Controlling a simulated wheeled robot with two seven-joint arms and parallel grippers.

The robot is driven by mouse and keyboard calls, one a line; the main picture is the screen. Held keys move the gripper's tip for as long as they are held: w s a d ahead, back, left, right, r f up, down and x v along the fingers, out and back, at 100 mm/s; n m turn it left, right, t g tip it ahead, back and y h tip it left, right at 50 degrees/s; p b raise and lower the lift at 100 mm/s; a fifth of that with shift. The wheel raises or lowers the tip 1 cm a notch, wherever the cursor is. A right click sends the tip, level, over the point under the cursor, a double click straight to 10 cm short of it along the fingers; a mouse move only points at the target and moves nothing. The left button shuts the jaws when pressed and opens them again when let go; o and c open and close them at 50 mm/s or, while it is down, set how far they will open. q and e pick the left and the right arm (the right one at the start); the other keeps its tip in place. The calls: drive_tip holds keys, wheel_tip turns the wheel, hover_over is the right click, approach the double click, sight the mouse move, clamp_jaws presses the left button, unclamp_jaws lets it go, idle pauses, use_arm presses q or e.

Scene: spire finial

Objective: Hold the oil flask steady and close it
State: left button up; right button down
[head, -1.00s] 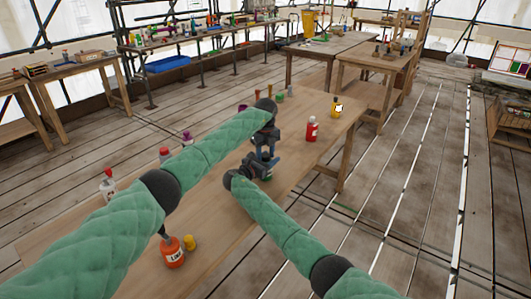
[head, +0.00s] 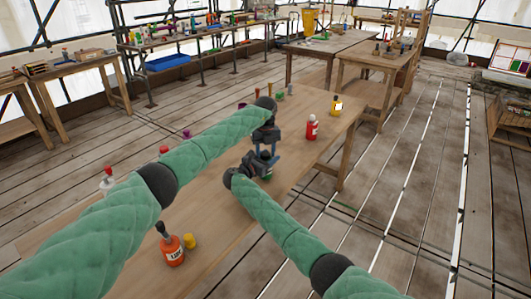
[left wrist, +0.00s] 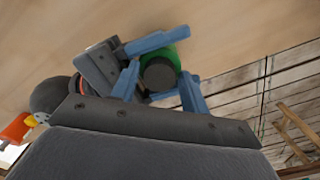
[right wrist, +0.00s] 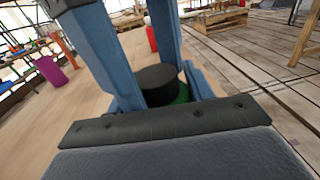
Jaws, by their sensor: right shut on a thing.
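The oil flask is green with a round black cap or top; a sliver of its green body (head: 268,178) shows under my grippers in the head view. In the left wrist view the black top (left wrist: 159,74) is seen from above, with green (left wrist: 182,52) around it. My right gripper (head: 263,168) is shut on the flask from the side. My left gripper (head: 265,150) points down over it. Its blue fingers (left wrist: 161,88) stand on either side of the black top, apparently with gaps. The right wrist view also shows the black top (right wrist: 158,82); most of the flask is hidden.
On the same wooden table (head: 222,222) stand a red bottle (head: 312,128), a yellow bottle (head: 336,106), an orange bottle (head: 172,250) and a small yellow piece (head: 190,241). The table around the orange bottle is mostly clear.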

use_arm(q)
drive_tip(key=shift+o, duration=0.7)
drive_tip(key=shift+r, duration=2.25)
drive_tip(key=o, duration=0.5)
drive_tip(key=shift+o, duration=0.2)
wheel_tip(320, 180, up, 12)
use_arm(e)
drive_tip(key=c, duration=0.5)
unclamp_jaws()
use_arm(q)
drive_tip(key=shift+f, duration=0.1)
use_arm(e)
drive_tip(key=shift+s, duration=0.1)
